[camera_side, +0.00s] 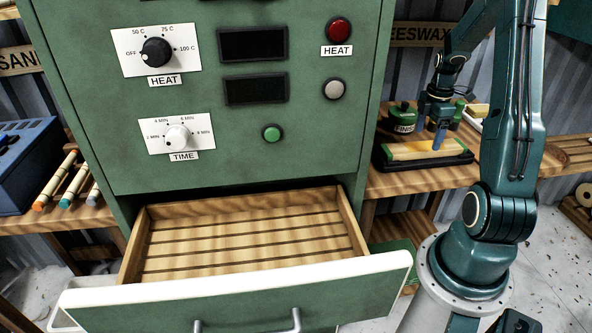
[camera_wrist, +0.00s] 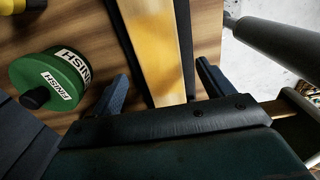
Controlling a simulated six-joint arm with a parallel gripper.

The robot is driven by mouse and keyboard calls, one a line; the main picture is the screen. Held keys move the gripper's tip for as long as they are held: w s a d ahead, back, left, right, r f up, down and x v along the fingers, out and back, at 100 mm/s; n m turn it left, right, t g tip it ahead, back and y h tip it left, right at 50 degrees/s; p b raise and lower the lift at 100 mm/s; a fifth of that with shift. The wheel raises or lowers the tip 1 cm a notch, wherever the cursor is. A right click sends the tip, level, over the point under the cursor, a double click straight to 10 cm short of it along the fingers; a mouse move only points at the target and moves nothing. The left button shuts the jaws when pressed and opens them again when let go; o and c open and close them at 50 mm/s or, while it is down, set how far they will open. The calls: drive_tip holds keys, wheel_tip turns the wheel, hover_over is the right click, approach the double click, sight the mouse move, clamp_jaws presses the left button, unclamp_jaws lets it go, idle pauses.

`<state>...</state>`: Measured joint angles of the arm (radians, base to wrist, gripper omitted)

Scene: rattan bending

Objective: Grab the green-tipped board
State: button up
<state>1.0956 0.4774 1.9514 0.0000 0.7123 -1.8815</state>
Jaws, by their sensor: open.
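Several sticks with coloured tips lie on the bench at the left in the side view; one has a teal-green tip (camera_side: 66,203), between an orange-tipped stick (camera_side: 54,182) and a grey-blue-tipped one. My gripper (camera_side: 438,140) is far from them, over the right bench. It is open in the wrist view (camera_wrist: 162,84), its two dark fingers on either side of a pale yellow wooden board (camera_wrist: 160,40). This board (camera_side: 405,151) lies on a black tray (camera_side: 388,163). No green tip shows on it. Whether the fingers touch it I cannot tell.
A green FINISH can (camera_wrist: 50,78) stands left of my gripper. The green cabinet (camera_side: 230,165) with its open slatted drawer (camera_side: 240,235) stands between the two benches. A blue box (camera_side: 25,160) sits at the far left, beside the sticks.

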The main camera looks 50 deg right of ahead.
sight(425, 146)
drive_tip(key=shift+f, duration=1.95)
drive_tip(key=shift+c, duration=0.2)
drive_tip(key=c, duration=1.2)
drive_tip(key=shift+o, duration=0.2)
drive_tip(key=shift+r, duration=0.1)
wheel_tip(425, 146, up, 20)
